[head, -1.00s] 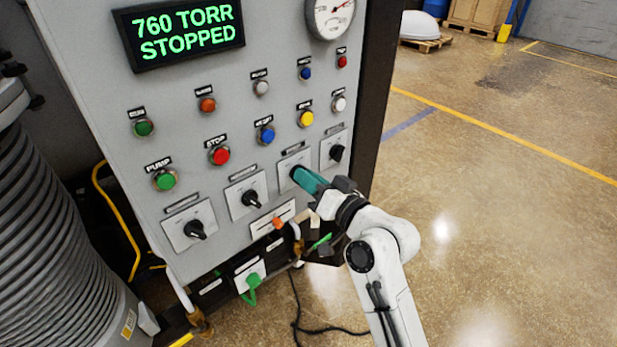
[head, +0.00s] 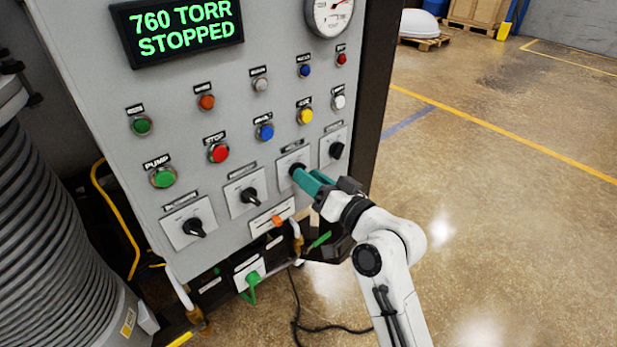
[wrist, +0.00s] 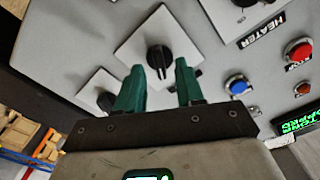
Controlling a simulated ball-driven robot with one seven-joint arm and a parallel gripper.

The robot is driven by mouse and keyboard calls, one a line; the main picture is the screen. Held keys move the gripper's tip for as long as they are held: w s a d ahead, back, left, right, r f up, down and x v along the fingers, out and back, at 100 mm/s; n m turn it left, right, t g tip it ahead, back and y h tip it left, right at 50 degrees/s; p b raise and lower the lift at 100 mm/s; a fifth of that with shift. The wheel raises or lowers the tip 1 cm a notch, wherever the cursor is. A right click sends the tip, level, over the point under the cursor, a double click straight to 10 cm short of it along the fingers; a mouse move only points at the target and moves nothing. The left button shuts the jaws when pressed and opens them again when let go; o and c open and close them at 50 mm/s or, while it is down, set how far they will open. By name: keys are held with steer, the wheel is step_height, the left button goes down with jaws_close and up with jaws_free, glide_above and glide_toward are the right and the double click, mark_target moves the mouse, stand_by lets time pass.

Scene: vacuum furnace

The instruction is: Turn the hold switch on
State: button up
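Several black rotary switches sit on white plates along the bottom of the grey panel. My gripper (head: 307,180) is at the third switch from the left (head: 296,168), whose label I cannot read. In the wrist view, my gripper's teal fingers (wrist: 160,70) are apart, with this black knob (wrist: 158,54) seen between and just beyond their tips; contact is not visible. The knob's grip bar stands nearly upright in that view. The second switch (head: 249,196) shows a HEATER label (wrist: 262,30) in the wrist view. Which switch is hold cannot be read.
The fourth switch (head: 336,149) is close to the right, and the leftmost switch (head: 194,227) is farther left. Buttons such as the red STOP (head: 218,153) and green PUMP (head: 163,177) sit above. The display (head: 178,29) reads 760 TORR STOPPED. Floor at right is clear.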

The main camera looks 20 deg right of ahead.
steer(key=b+v, duration=0.1)
steer(key=v, duration=0.8)
steer(key=shift+s+b, duration=0.25)
steer(key=shift+b, duration=0.15)
steer(key=shift+d, duration=0.1)
steer(key=s+f+n+g+h, duration=0.1)
steer(key=s+f+g, duration=0.3)
steer(key=f, duration=0.4)
steer(key=s+f+n+g+h, duration=0.1)
steer(key=s+f+g, duration=0.2)
steer(key=s+f, duration=0.35)
steer(key=s+d+f+g+h, duration=0.2)
steer(key=s+f+g, duration=0.2)
steer(key=s+f, duration=0.2)
steer(key=s+d+f+g+h, duration=0.1)
steer(key=s+f+g, duration=0.4)
steer(key=s, duration=0.6)
steer(key=shift+s+d+f+h, duration=0.3)
steer(key=shift+d+f+h, duration=0.05)
steer(key=shift+d+h, duration=0.1)
